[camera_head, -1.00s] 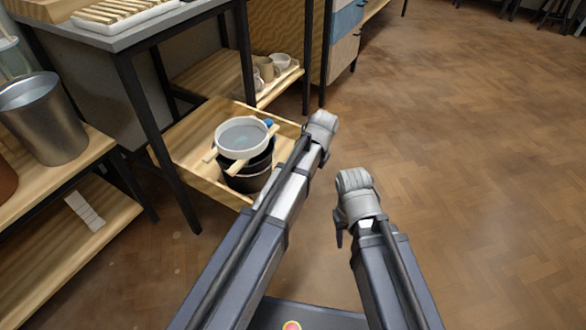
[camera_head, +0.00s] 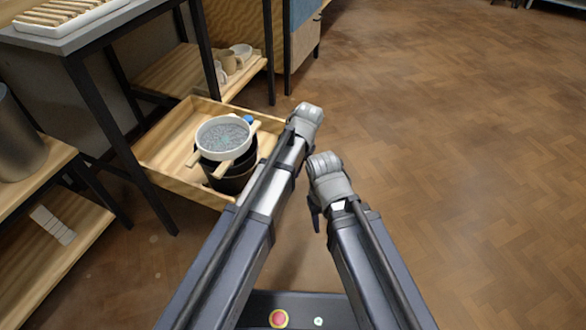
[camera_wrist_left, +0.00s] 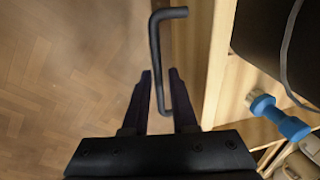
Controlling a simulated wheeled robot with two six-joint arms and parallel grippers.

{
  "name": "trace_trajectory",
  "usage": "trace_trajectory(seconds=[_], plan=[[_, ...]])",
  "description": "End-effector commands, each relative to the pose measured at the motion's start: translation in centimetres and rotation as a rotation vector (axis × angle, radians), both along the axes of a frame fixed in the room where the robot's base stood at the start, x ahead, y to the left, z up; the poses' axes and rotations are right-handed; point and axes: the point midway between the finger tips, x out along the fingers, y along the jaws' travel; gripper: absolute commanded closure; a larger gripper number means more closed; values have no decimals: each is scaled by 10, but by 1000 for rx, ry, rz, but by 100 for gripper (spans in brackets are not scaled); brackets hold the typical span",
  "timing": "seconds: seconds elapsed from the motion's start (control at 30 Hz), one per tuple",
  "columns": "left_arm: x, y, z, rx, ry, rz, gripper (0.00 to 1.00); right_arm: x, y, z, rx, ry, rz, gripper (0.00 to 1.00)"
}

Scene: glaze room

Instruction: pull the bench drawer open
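The bench drawer (camera_head: 178,186) is a light wooden box that stands pulled out from under the grey-topped bench (camera_head: 75,38). It holds a dark bucket with a white sieve (camera_head: 224,137) resting across it on wooden sticks. In the left wrist view, the black bar handle (camera_wrist_left: 157,50) stands off the drawer front (camera_wrist_left: 216,65). My left gripper (camera_wrist_left: 160,72) has its fingers apart, one on each side of the handle, with a gap visible. In the head view, its fingers are hidden behind my wrist. My right gripper (camera_head: 315,212) hangs beside it over the floor; its finger opening cannot be made out.
A blue-ended object (camera_wrist_left: 280,118) lies inside the drawer. A shelf with cups (camera_head: 228,62) stands behind it. A low wooden shelf unit with a metal bucket (camera_head: 18,145) is at the left. The wooden floor (camera_head: 450,150) at the right is clear.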

Motion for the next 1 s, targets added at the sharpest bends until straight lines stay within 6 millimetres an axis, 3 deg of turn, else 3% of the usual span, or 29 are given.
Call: trace_trajectory(seconds=[0.17,0.57,1.0], plan=[[0,0,0,0,0,0,55,0,0,0,0,0,0,50],[0,0,5,1,0,0,55,0,0,5,0,0,0,50],[-3,-9,54,0,0,-1,55,-1,0,54,-1,3,0,50]])
